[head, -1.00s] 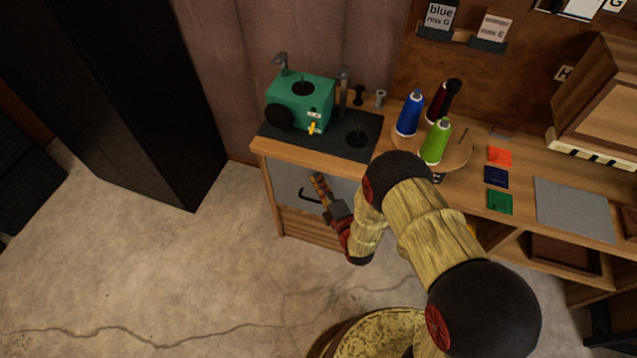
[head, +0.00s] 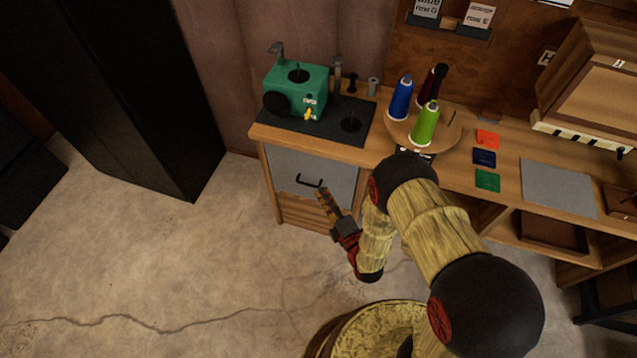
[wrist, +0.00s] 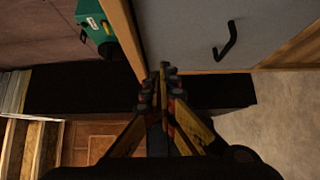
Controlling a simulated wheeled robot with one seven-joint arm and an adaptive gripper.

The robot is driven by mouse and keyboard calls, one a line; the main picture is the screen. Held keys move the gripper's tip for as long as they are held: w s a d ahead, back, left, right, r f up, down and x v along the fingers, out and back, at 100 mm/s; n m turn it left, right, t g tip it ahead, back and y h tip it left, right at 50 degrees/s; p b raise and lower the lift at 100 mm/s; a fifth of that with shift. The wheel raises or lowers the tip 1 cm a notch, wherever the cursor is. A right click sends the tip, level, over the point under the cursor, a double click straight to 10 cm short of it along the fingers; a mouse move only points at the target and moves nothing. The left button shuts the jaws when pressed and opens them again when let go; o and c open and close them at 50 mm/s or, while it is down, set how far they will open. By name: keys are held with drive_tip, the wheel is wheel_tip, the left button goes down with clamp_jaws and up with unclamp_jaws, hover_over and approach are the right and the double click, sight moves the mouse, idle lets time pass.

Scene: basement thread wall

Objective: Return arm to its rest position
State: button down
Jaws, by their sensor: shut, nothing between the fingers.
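My gripper (head: 326,200) is shut and empty in the head view. It hangs in front of the workbench's grey drawer front (head: 290,166), just below and right of its black handle (head: 309,181). In the wrist view my gripper (wrist: 164,72) shows with its fingers together. The drawer front (wrist: 190,30) and handle (wrist: 228,40) are beyond it there. I cannot tell from these views whether the fingertips touch the drawer.
A green machine (head: 297,90) stands on the bench's left end. Blue (head: 401,100), green (head: 425,124) and dark red thread cones stand on a round wooden stand (head: 451,133). A black cabinet (head: 130,100) is at left. The concrete floor (head: 150,270) is clear.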

drive_tip(key=shift+s+d, duration=0.2)
drive_tip(key=shift+s, duration=0.2)
